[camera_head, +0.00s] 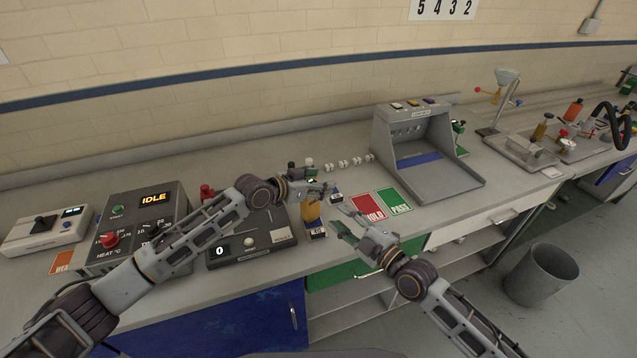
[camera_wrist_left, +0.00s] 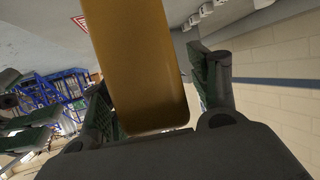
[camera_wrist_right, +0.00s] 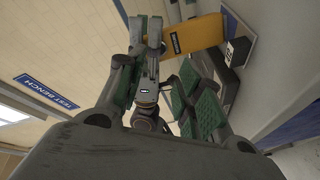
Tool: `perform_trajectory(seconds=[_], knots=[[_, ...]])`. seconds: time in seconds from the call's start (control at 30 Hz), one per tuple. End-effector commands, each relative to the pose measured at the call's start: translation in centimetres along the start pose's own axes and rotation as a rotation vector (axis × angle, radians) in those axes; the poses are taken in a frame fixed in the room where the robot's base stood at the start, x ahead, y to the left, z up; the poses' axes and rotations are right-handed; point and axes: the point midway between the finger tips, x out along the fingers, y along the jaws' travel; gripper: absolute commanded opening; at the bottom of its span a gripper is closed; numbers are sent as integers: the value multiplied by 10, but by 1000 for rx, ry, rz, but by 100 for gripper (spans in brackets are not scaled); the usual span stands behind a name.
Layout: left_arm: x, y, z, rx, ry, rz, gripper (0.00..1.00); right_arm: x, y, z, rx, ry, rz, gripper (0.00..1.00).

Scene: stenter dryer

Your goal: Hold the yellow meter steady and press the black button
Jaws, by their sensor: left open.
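The yellow meter (camera_head: 311,212) stands at the front of the bench, right of the grey counter box. My left gripper (camera_head: 320,189) is at its top, open. In the left wrist view the meter (camera_wrist_left: 138,60) lies between the spread fingers (camera_wrist_left: 155,100), with a gap showing at the right finger. In the right wrist view the meter (camera_wrist_right: 195,36) shows a dark label. My right gripper (camera_head: 346,222) is open and empty, just right of the meter and apart from it; its fingers (camera_wrist_right: 165,90) are spread. I cannot make out the black button.
The grey counter box (camera_head: 250,242) and the heater panel with the IDLE display (camera_head: 140,215) stand left. The red HOLD card (camera_head: 369,207) and green PASS card (camera_head: 394,202) lie right, before a grey booth (camera_head: 442,190). Several small white pieces (camera_head: 343,164) lie behind.

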Motion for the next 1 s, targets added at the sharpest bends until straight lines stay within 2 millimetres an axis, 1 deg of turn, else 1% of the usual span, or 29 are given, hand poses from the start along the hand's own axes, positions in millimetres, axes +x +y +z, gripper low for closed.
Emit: perform_trajectory(seconds=[0.1,0.13,0.53,0.57,0.83,1.0], knots=[[0,0,0,0,0,0,61,0,0,0,0,0,0,36],[0,0,0,0,0,0,58,0,0,0,0,0,0,36],[0,0,0,0,0,0,7,0,0,0,0,0,0,36],[0,0,0,0,0,0,6,0,0,0,0,0,0,36],[0,0,0,0,0,0,6,0,0,0,0,0,0,1],[0,0,0,0,0,0,6,0,0,0,0,0,0,0]])
